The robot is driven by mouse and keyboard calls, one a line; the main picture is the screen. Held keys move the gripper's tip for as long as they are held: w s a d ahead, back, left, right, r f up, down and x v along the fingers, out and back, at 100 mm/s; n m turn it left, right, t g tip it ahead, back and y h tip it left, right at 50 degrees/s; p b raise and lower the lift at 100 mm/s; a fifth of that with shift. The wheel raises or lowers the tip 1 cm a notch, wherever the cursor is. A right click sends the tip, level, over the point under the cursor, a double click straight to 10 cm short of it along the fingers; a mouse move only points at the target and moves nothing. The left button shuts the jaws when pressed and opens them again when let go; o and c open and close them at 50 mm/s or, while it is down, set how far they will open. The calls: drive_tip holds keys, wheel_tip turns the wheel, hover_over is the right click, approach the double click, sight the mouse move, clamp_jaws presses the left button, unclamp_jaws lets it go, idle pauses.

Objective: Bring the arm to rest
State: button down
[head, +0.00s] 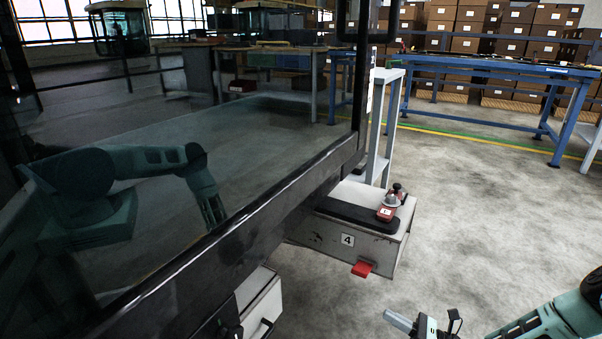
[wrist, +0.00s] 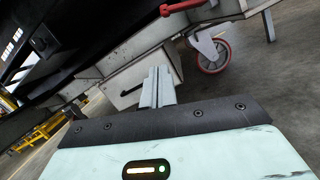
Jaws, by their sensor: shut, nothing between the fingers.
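My gripper (head: 398,321) is at the bottom edge of the head view, to the right of the cab and above the open floor. In the wrist view its two grey fingers (wrist: 158,82) lie together, shut and empty. My teal arm comes in from the lower right corner of the head view. The gripper appears apart from everything around it. Part of its body is cut off by the lower edge of the head view.
A dark cab with a large glass pane (head: 230,150) fills the left and mirrors my arm. A red caster (wrist: 212,56) shows in the wrist view. A blue table (head: 500,68) stands behind; floor between is clear.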

drive_tip(key=s+a+r+n+g+h, duration=0.2)
drive_tip(key=s+a+r+n+g, duration=0.15)
drive_tip(key=r+n+g, duration=0.3)
drive_tip(key=s+a+r+n+g+h+p, duration=0.1)
drive_tip(key=s+a+r+n+g, duration=0.2)
drive_tip(key=a+r+n+g, duration=0.3)
drive_tip(key=s+a+r+n+g+h, duration=0.2)
drive_tip(key=s+a+r+n+g, duration=0.1)
drive_tip(key=r+n+g, duration=0.4)
drive_tip(key=s+a+r+n+t+h+p, duration=0.1)
drive_tip(key=s+r+n+t+h, duration=0.85)
drive_tip(key=s+r+n, duration=0.65)
wheel_tip(320, 180, up, 37)
drive_tip(key=g+h+p, duration=0.1)
drive_tip(key=p, duration=3.7)
drive_tip(key=shift+w+a+n+g+h, duration=0.15)
drive_tip(key=shift+w+n+g+h, duration=0.05)
drive_tip(key=shift+n+g+h, duration=0.2)
drive_tip(key=shift+f, duration=0.1)
